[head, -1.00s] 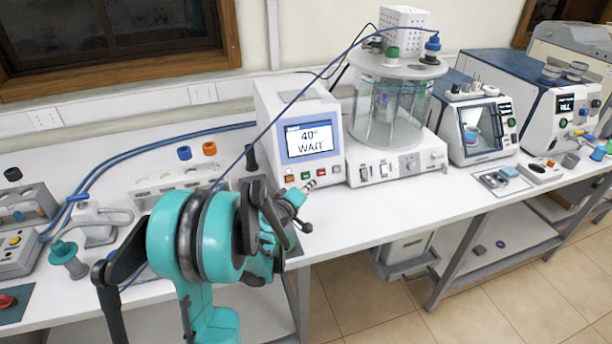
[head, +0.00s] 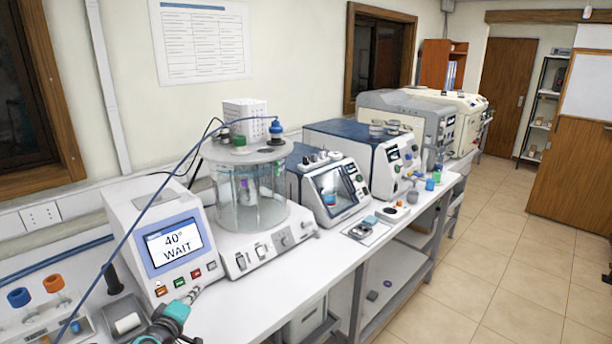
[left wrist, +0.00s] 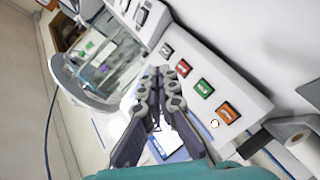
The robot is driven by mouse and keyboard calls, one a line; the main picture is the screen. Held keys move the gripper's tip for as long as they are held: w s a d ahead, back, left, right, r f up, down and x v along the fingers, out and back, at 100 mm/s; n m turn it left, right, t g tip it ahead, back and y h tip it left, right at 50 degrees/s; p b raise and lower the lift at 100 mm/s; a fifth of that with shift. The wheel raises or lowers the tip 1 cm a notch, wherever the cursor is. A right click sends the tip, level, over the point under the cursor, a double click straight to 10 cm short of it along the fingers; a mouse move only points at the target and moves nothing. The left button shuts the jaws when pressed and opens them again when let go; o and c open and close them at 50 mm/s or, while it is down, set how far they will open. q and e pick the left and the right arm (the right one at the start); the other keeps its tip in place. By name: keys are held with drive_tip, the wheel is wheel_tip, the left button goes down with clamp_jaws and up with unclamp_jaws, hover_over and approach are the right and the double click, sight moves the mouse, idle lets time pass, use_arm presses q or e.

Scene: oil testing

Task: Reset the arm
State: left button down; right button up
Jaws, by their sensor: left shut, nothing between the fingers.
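My left gripper (head: 191,296) shows at the bottom left of the head view, at the end of a teal arm mostly cut off by the lower edge. It is in front of the white heating unit (head: 133,222), whose screen (head: 176,243) reads "40° WAIT". In the left wrist view the dark fingers of my left gripper (left wrist: 160,75) are shut with nothing between them. They are over the unit's front, beside a row of coloured buttons (left wrist: 204,88). I cannot tell whether they touch it. My right gripper is in neither view.
A glass chamber (head: 232,200) with a blue hose stands right of the heating unit. Further right are a small tester (head: 338,195) and a larger blue-and-white machine (head: 375,160). Orange and blue caps (head: 53,283) are at the lower left. The floor (head: 480,280) at right is clear.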

use_arm(q)
drive_tip(key=s+d+r+m+g+h, duration=0.1)
drive_tip(key=s+d+m+g, duration=0.15)
drive_tip(key=s+d, duration=0.35)
drive_tip(key=s+d+r+m+g+h, duration=0.15)
drive_tip(key=s+d+m, duration=0.25)
drive_tip(key=d, duration=0.5)
drive_tip(key=s+d+f+m+g+y, duration=0.1)
drive_tip(key=s+f+m+g, duration=0.1)
drive_tip(key=s, duration=0.6)
drive_tip(key=s+d+f+m+g+y, duration=0.1)
drive_tip(key=s+d+f+m+g, duration=0.1)
drive_tip(key=s, duration=0.6)
drive_tip(key=shift+s+f+m, duration=0.2)
drive_tip(key=shift+s+m, duration=0.1)
drive_tip(key=shift+m, duration=0.55)
